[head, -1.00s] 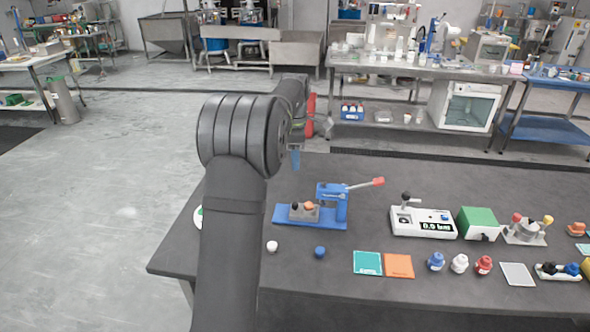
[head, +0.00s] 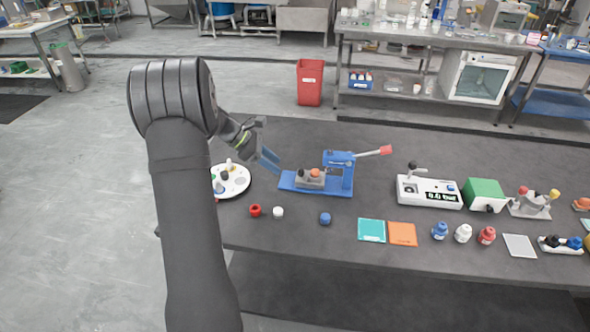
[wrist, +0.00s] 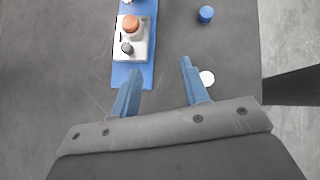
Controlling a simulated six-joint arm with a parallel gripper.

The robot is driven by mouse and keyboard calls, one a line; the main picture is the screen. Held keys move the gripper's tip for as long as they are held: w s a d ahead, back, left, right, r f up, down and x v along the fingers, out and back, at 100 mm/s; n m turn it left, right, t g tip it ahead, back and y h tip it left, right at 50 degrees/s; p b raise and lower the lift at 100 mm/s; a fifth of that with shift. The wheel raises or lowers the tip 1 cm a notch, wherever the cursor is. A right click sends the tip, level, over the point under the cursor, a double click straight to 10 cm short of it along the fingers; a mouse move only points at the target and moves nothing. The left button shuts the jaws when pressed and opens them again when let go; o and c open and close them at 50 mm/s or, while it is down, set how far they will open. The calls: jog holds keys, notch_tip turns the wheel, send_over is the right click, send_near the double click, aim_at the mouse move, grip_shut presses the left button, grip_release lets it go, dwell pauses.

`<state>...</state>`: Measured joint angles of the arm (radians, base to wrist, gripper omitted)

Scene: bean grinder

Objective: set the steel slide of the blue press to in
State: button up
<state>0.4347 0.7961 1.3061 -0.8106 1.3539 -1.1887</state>
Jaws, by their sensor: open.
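The blue press (head: 341,176) stands on the table, its lever with a red grip reaching to the right. On its blue base (head: 288,181) sits the steel slide (head: 311,181), with an orange knob and a dark knob on top. The slide also shows in the wrist view (wrist: 133,44), at the top, with the blue base running below it. My gripper (head: 270,161) is just left of the press, above the table. In the wrist view its two blue fingers (wrist: 160,66) are spread and empty, near the base's end. The slide is ahead of the fingers, untouched.
A white round plate (head: 232,181) with small items lies left of the press. A white scale (head: 430,192) and green box (head: 485,194) stand right.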

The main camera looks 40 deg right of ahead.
jog(key=w+a+f+n+t+h, duration=0.2)
jog(key=w+a+n+t+h, duration=0.1)
jog(key=a+h, duration=0.35)
jog(key=shift+n+y, duration=0.3)
jog(key=shift+y, duration=0.05)
jog(key=x, duration=1.6)
jog(key=shift+d, duration=0.2)
jog(key=shift+c, duration=0.3)
jog(key=shift+w, duration=0.1)
grip_shut()
